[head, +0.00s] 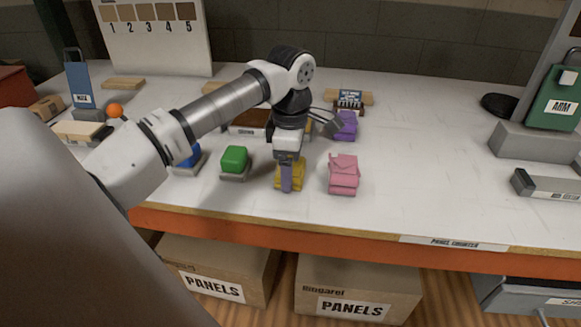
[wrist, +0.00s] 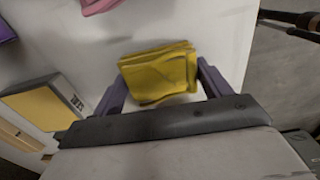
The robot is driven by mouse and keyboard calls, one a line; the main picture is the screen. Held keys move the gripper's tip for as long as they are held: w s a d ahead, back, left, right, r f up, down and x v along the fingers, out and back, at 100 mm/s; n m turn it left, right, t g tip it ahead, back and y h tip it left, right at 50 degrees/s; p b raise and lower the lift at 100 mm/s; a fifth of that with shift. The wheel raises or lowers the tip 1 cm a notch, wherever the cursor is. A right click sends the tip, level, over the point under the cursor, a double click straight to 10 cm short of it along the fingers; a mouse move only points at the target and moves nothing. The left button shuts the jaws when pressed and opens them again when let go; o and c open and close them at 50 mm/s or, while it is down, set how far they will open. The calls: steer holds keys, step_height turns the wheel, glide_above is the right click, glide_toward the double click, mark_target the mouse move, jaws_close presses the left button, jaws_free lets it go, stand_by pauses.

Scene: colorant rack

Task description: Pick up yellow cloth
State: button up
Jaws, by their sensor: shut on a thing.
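The yellow cloth (head: 297,175) is a folded stack near the front edge of the white counter, partly hidden behind my gripper (head: 287,180) in the head view. In the wrist view the yellow cloth (wrist: 160,72) sits between the two purple fingers of my gripper (wrist: 160,90), which are shut on it. I cannot tell whether the cloth is touching the counter or slightly raised.
A folded pink cloth (head: 343,175) lies just right of the yellow one. A purple cloth (head: 346,125) lies behind.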

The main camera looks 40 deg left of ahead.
step_height(320, 180, up, 20)
steer(key=p, duration=1.3)
steer(key=o, duration=0.3)
steer(key=shift+c, duration=1)
steer(key=shift+s+f, duration=0.1)
